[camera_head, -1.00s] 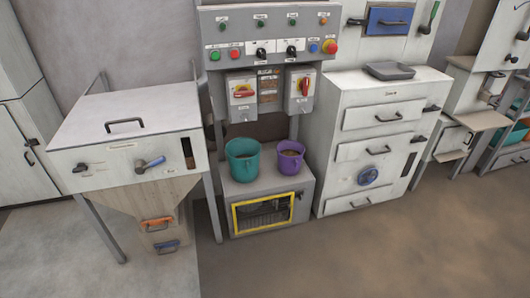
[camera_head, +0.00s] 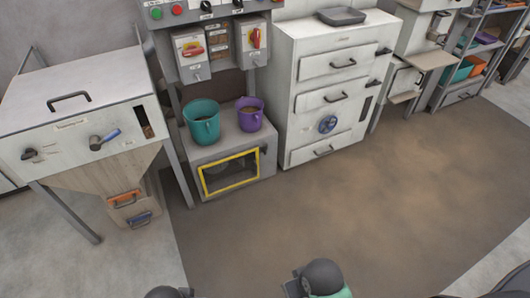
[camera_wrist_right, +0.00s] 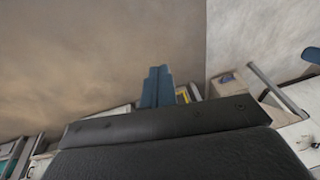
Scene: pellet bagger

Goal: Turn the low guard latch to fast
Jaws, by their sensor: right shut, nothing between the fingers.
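The low guard is a yellow-framed dark window (camera_head: 230,173) on the front of the low grey cabinet under the pellet bagger's panel. A small dark piece (camera_head: 264,150) shows at the frame's right side; it is too small to tell whether it is the latch or how it is turned. In the right wrist view, a bit of yellow frame (camera_wrist_right: 183,95) shows just beyond my right gripper (camera_wrist_right: 157,72). Its blue fingers are together and empty, apart from the guard. My left gripper is out of view.
A teal bucket (camera_head: 202,122) and a purple bucket (camera_head: 250,114) stand on the low cabinet. A hopper unit (camera_head: 75,105) is at the left, a white drawer cabinet (camera_head: 313,97) at the right. The brown floor (camera_head: 330,210) in front is clear.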

